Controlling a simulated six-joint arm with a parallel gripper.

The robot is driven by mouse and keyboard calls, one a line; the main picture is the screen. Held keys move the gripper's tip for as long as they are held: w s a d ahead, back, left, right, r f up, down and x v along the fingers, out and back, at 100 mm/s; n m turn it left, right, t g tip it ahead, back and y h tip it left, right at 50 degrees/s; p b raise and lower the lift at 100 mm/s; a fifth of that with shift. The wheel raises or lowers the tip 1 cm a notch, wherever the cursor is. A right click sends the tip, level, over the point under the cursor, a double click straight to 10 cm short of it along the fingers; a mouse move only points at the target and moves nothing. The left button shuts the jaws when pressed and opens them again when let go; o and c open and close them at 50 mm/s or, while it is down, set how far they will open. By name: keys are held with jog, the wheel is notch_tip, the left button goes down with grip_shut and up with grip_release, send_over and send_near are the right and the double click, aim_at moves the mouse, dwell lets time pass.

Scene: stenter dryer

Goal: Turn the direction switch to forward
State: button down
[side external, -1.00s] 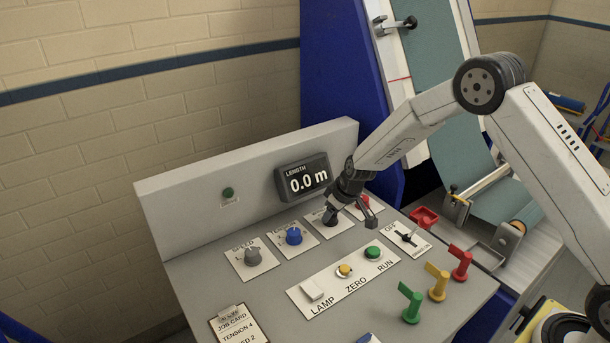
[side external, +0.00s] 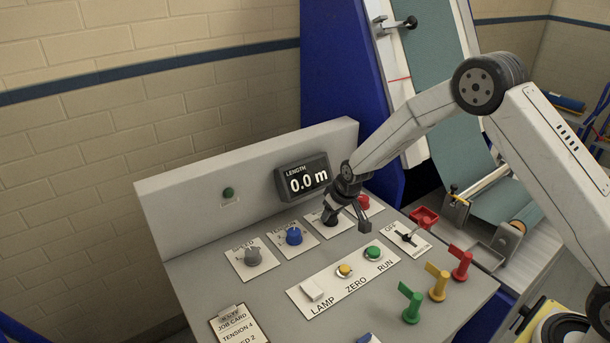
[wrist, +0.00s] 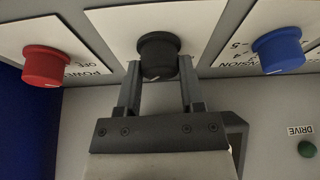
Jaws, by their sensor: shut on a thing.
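The direction switch appears to be the black round knob (wrist: 158,54) between the red and blue knobs in the wrist view; its label is not readable. My gripper (wrist: 159,75) is shut on this knob, with one finger on each side. A small pale mark shows near the knob's lower edge in the wrist view. In the side view my gripper (side external: 333,211) comes down over the knob on the console's back row and largely hides it. Which position the switch points to cannot be told.
The red power knob (wrist: 45,66) and blue tension knob (wrist: 278,50) flank the held knob. The grey speed knob (side external: 252,256), lamp rocker (side external: 313,289), yellow button (side external: 344,270) and green button (side external: 373,252) are nearby. The length display (side external: 302,178) reads 0.0 m behind my gripper.

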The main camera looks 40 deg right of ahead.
jog(key=shift+m, duration=0.5)
jog(key=shift+c, duration=1.1)
grip_release()
jog(key=v, duration=0.7)
jog(key=shift+s+r, duration=0.2)
jog(key=shift+r, duration=0.15)
jog(key=shift+a, duration=0.1)
